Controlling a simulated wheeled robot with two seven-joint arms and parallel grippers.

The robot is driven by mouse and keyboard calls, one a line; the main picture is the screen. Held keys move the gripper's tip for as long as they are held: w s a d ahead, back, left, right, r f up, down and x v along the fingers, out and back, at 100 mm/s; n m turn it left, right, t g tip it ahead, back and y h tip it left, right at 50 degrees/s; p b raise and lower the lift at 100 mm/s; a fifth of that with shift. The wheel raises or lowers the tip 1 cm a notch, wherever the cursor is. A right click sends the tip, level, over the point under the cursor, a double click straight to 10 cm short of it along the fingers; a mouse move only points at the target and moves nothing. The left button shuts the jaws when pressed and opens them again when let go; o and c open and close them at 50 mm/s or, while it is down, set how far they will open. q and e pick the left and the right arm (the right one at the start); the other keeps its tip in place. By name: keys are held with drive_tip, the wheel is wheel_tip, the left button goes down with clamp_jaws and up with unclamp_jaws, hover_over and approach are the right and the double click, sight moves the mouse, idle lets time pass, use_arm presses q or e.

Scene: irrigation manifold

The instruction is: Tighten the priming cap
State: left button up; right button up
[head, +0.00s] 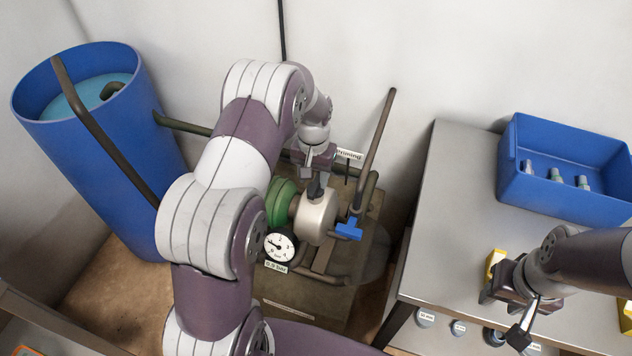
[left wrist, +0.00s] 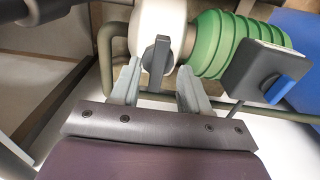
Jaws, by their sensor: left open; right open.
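The priming cap is a dark winged knob (head: 315,188) on top of the cream pump body (head: 318,216), below the "priming" label (head: 349,155). In the left wrist view the cap (left wrist: 157,58) stands in front of the pale pump body (left wrist: 157,18). My left gripper (head: 315,176) is over the pump; its open fingers (left wrist: 158,84) lie on either side of the cap's lower end. I cannot tell whether they touch it. My right gripper (head: 505,312) is open over the grey bench, away from the pump.
A green motor (head: 280,203), a pressure gauge (head: 279,246), a blue valve handle (head: 349,229) and brown pipes crowd the pump. A blue barrel (head: 95,150) stands left. The grey bench (head: 450,210) carries a blue crate (head: 560,195) with small bottles, and a yellow item (head: 495,261).

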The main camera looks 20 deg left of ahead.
sight(314, 187)
use_arm(q)
drive_tip(key=shift+f, duration=0.8)
drive_tip(key=shift+s+d+f, duration=0.1)
drive_tip(key=shift+s+f, duration=0.1)
drive_tip(key=shift+f, duration=0.35)
use_arm(e)
drive_tip(key=shift+s+d, duration=0.15)
drive_tip(key=shift+s, duration=0.15)
use_arm(q)
drive_tip(key=shift+w+f, duration=0.1)
drive_tip(key=shift+f, duration=0.05)
use_arm(e)
drive_tip(key=shift+w, duration=0.1)
use_arm(q)
clamp_jaws()
